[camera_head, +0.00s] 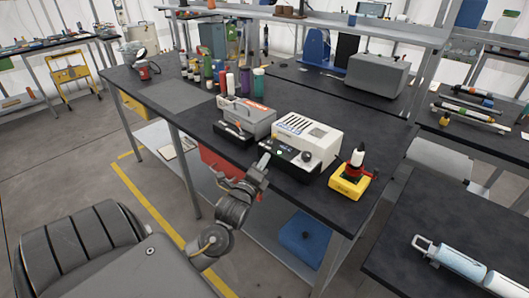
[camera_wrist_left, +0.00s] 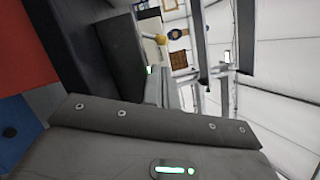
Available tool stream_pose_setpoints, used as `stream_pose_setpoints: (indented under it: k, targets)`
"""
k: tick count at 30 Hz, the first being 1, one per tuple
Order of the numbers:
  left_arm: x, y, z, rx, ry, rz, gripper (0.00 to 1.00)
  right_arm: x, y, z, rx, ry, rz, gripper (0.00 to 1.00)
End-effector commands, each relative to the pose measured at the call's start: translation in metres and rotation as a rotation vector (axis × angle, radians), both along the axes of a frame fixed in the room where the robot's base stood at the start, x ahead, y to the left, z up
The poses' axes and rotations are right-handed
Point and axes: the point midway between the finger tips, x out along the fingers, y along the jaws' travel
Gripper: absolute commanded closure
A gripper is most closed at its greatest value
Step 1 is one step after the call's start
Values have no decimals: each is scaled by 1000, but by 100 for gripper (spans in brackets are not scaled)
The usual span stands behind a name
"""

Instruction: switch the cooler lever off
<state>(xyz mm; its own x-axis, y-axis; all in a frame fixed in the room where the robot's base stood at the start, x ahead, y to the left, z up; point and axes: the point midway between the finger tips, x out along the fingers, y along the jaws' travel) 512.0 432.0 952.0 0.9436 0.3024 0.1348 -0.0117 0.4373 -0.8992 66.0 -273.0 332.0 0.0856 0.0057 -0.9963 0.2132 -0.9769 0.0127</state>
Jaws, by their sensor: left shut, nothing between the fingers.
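A white box-shaped unit with a black base (camera_head: 309,135) stands near the front edge of the dark workbench; I take it to be the cooler. A green light (camera_head: 279,152) glows on its black front, and a round dark knob (camera_head: 306,156) sits to the right of it. In the left wrist view the fingertips are not clear. My right gripper is not in view.
A grey unit with a red label (camera_head: 247,117) stands just left of the white one. A yellow stand with a bottle (camera_head: 350,181) is close on the right. Several bottles (camera_head: 222,75) stand behind.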

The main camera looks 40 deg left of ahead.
Motion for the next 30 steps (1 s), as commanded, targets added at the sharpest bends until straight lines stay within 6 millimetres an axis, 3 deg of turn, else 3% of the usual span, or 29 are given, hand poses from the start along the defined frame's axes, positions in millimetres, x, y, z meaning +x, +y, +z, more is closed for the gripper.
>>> stream_pose_setpoints:
  k: [6, 12, 30]
  targets:
    - [39, 11, 8, 1, -2, -2, 100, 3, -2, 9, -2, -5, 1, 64]
    - [62, 18, 10, 0, -2, -2, 100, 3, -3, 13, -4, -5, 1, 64]
    - [73, 19, 11, -6, -1, -6, 100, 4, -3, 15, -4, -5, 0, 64]
